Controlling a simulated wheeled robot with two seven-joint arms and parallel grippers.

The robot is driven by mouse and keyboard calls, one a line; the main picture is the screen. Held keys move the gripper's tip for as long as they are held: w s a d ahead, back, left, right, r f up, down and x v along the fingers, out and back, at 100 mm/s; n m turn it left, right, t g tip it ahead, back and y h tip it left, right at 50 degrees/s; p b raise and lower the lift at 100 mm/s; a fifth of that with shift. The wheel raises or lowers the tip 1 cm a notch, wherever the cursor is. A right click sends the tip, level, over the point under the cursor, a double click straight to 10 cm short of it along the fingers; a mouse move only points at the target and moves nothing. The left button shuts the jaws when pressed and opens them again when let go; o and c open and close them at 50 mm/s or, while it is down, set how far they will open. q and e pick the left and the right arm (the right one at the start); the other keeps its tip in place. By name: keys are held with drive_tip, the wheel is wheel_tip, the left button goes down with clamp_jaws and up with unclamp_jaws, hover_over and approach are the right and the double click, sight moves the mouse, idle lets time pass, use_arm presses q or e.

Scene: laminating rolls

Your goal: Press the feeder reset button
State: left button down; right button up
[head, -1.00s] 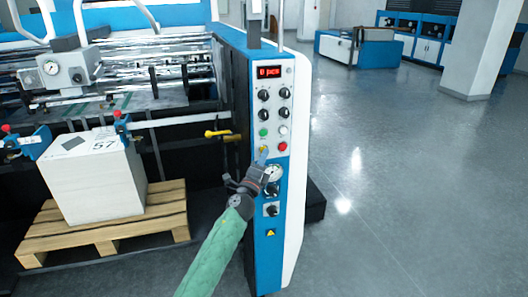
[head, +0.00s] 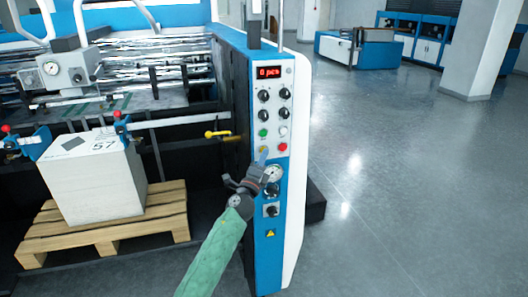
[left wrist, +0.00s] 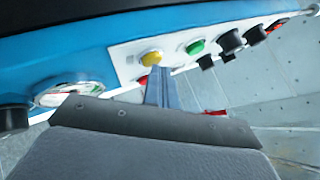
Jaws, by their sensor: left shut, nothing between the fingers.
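The control panel (head: 273,100) on the blue and white machine column carries several buttons and knobs. A yellow button (left wrist: 151,58) shows in the left wrist view. In the head view it is mostly hidden behind my fingertips. A green button (head: 263,132), a white button (head: 283,131) and a red button (head: 282,147) are close by. The button labels are too small to read. My left gripper (head: 263,154) is shut and empty, its tips right at the yellow button; I cannot tell whether they touch it. The fingers also show in the left wrist view (left wrist: 160,90). My right gripper is not in view.
A pressure gauge (head: 274,173) and a knob (head: 271,210) sit below the buttons. A yellow lever (head: 217,134) sticks out left of the column. A paper stack (head: 97,185) stands on a wooden pallet (head: 110,238). The floor to the right is clear.

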use_arm(q)
drive_tip(key=shift+s+d, duration=0.2)
drive_tip(key=shift+s, duration=0.45)
drive_tip(key=s, duration=0.1)
drive_tip(key=s+d, duration=0.1)
drive_tip(key=s, duration=0.1)
drive_tip(key=s+p, duration=0.1)
drive_tip(key=shift+s+d, duration=0.3)
drive_tip(key=shift+s, duration=0.1)
idle(0.4)
